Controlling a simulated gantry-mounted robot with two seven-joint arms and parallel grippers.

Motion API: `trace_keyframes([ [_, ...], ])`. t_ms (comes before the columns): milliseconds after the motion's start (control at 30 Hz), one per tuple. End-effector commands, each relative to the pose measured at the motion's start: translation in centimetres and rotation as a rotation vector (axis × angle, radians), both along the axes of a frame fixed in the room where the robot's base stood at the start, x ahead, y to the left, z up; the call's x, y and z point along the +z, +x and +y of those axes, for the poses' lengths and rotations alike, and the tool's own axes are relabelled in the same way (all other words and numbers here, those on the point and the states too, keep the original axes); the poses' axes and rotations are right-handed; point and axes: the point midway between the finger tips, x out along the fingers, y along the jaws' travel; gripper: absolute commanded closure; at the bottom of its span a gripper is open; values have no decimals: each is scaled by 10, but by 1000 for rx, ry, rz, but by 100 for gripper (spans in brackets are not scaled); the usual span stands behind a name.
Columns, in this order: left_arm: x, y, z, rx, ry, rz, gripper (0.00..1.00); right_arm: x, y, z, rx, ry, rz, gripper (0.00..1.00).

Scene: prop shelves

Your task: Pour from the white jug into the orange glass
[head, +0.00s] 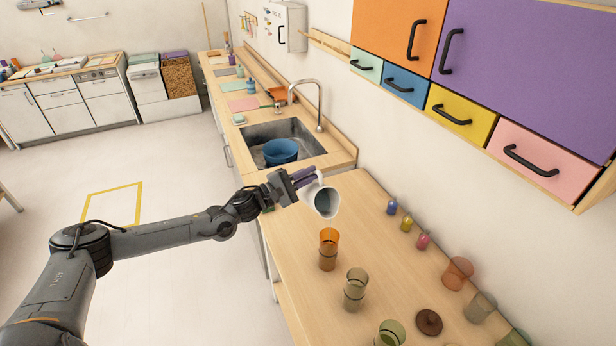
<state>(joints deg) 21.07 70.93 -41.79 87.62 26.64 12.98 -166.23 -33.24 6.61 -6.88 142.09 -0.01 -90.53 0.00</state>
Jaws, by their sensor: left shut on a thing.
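My left gripper (303,179) is shut on the white jug (312,190) at the far end of the wooden worktop. The jug is tilted, with its dark open mouth facing toward the camera and down. The orange glass (328,250) stands upright on the worktop, a little below and to the right of the jug in the picture. My right gripper is not in view.
A smoky glass (354,290) and a greenish glass (390,334) stand nearer. Small blue, yellow and pink bottles (407,222) line the wall side. A sink (262,134) with a blue pot (281,151) lies beyond. Coloured cabinets (530,60) hang above.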

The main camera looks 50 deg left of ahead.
Motion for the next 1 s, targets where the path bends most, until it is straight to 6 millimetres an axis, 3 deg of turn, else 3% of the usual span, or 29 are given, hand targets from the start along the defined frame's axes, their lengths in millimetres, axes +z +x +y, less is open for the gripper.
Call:
trace_keyframes([
  [1000,2,0,0,0,8,-6,100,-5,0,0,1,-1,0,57],
])
